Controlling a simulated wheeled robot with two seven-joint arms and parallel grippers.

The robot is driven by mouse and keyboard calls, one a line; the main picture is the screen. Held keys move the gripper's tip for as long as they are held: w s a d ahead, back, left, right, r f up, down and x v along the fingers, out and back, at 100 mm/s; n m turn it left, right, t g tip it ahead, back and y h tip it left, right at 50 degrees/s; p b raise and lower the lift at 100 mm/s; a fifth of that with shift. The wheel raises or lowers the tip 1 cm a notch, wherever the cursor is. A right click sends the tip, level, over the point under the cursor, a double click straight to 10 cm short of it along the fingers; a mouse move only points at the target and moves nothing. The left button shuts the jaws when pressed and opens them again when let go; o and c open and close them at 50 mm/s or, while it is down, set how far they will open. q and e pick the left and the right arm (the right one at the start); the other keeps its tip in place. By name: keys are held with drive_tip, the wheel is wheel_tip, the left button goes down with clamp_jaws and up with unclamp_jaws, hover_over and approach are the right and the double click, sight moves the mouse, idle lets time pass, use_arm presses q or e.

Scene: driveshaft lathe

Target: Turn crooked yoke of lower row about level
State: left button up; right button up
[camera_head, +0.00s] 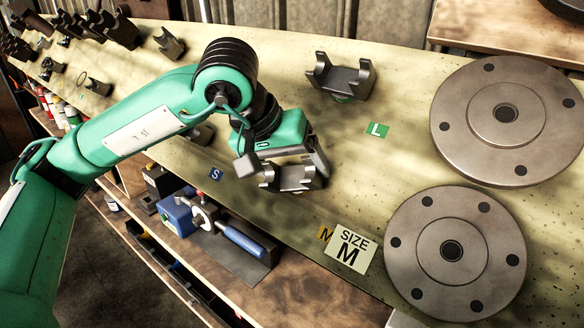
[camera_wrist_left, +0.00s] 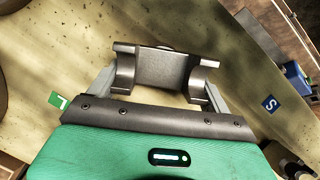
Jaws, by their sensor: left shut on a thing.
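The lower-row yoke (camera_head: 284,178) is a grey metal U-shaped piece on the pale speckled board (camera_head: 390,140), between the S label and the M label. My left gripper (camera_head: 290,165) is shut on it from above. In the left wrist view the yoke (camera_wrist_left: 165,70) lies between the two fingers of the left gripper (camera_wrist_left: 158,88), its two lugs towards the palm. In that view its far edge runs nearly straight across, tilted slightly down to the right. My gripper hides part of the yoke in the head view. My right gripper is not in view.
An upper-row yoke (camera_head: 340,78) sits above the green L label (camera_head: 377,130). Two round flanges (camera_head: 505,120) (camera_head: 455,252) are at the right. A SIZE M card (camera_head: 350,248) is near the board's lower edge. A blue-handled tool (camera_head: 245,240) lies on the shelf below.

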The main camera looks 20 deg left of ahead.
use_arm(q)
drive_tip(key=shift+r, duration=0.1)
drive_tip(key=m+y+b, duration=0.1)
drive_tip(key=m+b, duration=0.1)
drive_tip(key=m, duration=0.1)
drive_tip(key=shift+d, duration=0.1)
drive_tip(key=shift+m+y, duration=0.5)
drive_tip(key=shift+m, duration=0.4)
